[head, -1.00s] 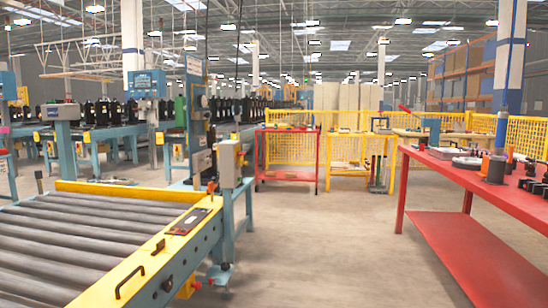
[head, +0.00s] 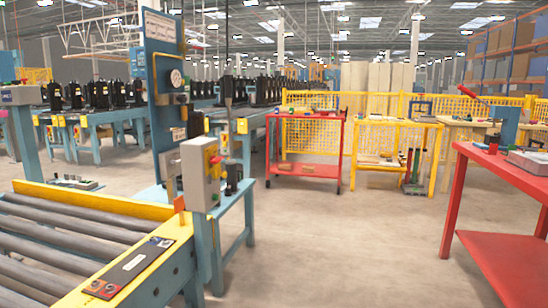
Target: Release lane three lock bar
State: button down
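Lanes of black compressors (head: 84,95) stand on blue-framed lines (head: 112,115) at the back left. More black compressors (head: 248,90) stand in a row behind the blue panel. I cannot tell which lane is lane three, and I cannot make out a lock bar. A roller conveyor (head: 60,237) with yellow side rails is close at the lower left. A small orange upright piece (head: 180,204) stands at its rail corner. My gripper is not in view.
A grey control box (head: 200,172) and a tall blue gauge panel (head: 163,70) stand beside the conveyor. A red cart (head: 305,168) and yellow fencing (head: 300,102) are ahead. A red table (head: 505,172) is at the right. The floor (head: 345,245) between is clear.

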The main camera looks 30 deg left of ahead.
aim_at(216, 171)
jog(key=u, duration=0.55)
jog(key=i, duration=1.55)
jog(key=u, duration=1.15)
jog(key=i, duration=0.25)
jog(key=u, duration=0.1)
